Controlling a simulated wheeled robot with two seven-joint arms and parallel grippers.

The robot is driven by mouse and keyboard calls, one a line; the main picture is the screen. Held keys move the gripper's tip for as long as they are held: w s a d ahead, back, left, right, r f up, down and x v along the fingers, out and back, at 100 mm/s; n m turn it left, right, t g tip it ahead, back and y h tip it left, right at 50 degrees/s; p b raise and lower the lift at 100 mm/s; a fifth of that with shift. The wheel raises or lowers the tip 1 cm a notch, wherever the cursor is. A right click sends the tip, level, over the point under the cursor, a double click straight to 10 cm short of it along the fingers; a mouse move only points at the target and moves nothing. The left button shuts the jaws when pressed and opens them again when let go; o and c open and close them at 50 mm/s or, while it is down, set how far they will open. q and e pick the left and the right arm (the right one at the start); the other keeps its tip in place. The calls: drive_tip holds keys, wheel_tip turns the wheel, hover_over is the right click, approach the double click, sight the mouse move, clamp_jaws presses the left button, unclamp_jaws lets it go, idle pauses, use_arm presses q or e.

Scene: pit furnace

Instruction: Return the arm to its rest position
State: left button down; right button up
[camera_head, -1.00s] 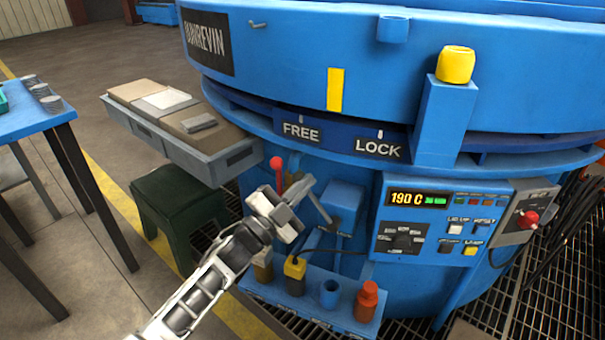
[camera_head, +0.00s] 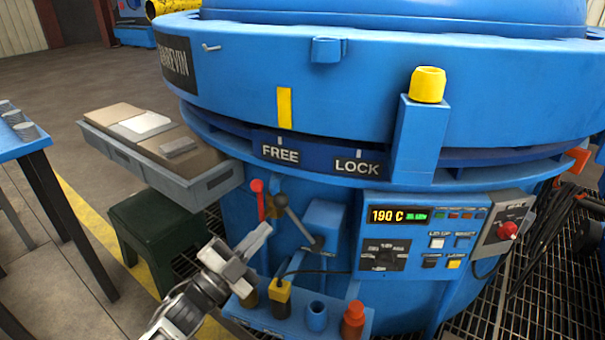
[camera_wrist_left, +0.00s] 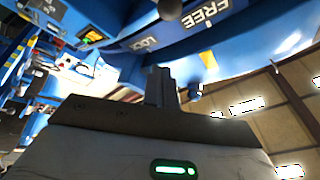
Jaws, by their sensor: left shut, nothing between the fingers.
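My left gripper (camera_head: 262,236) is at the lower middle of the head view, in front of the blue furnace (camera_head: 330,85). Its fingers are closed together and hold nothing. They point up and right, below the red-knobbed lever (camera_head: 257,187) and the grey lever with a dark knob (camera_head: 281,201). The gap between fingers and levers is hard to judge. In the left wrist view the closed fingers (camera_wrist_left: 160,84) point toward the furnace's FREE/LOCK band, with a dark round knob (camera_wrist_left: 170,8) at the top edge. My right gripper is not in view.
A blue tool shelf (camera_head: 345,318) with several holders is just right of my left gripper. The control panel (camera_head: 415,232) reads 190 C. A blue table (camera_head: 22,143) is at the left edge.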

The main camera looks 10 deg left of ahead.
use_arm(q)
drive_tip(key=s+d+f+n+g+y+p, duration=0.1)
drive_tip(key=s+n+g+y+p, duration=0.3)
drive_tip(key=s, duration=0.6)
drive_tip(key=s+d+f+n+g+y+p, duration=0.1)
drive_tip(key=s+d+n+g+y+p, duration=0.2)
drive_tip(key=s+n+p, duration=0.4)
drive_tip(key=s+n+g+y, duration=0.1)
drive_tip(key=s+n, duration=0.2)
drive_tip(key=s, duration=0.1)
drive_tip(key=shift+d+n+p, duration=0.25)
drive_tip(key=shift+n+p, duration=0.05)
drive_tip(key=shift+p, duration=0.05)
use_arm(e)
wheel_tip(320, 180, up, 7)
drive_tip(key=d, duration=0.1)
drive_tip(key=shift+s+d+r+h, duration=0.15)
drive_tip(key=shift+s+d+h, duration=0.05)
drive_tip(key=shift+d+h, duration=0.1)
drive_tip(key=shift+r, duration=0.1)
